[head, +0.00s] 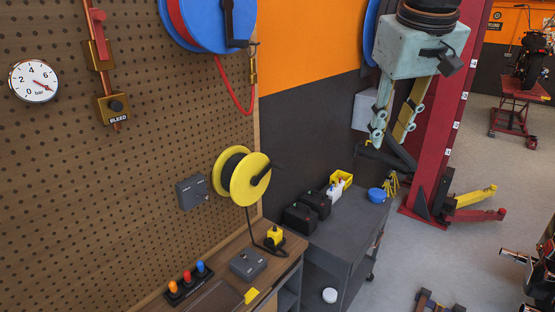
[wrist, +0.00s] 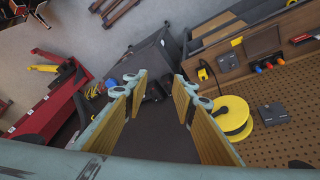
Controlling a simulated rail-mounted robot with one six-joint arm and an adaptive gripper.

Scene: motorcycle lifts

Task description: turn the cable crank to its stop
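The yellow cable reel (head: 238,179) is mounted on the pegboard with black cable wound on it. Its black cable crank (head: 262,173) sits on the reel's right face, with a handle sticking out to the right.
A blue hose reel (head: 207,20) with its own black crank hangs above. A grey box (head: 192,191) sits left of the cable reel. Below are a wooden bench (head: 225,262) and a dark cart (head: 345,232) with black boxes. A red lift post (head: 440,125) stands at the right.

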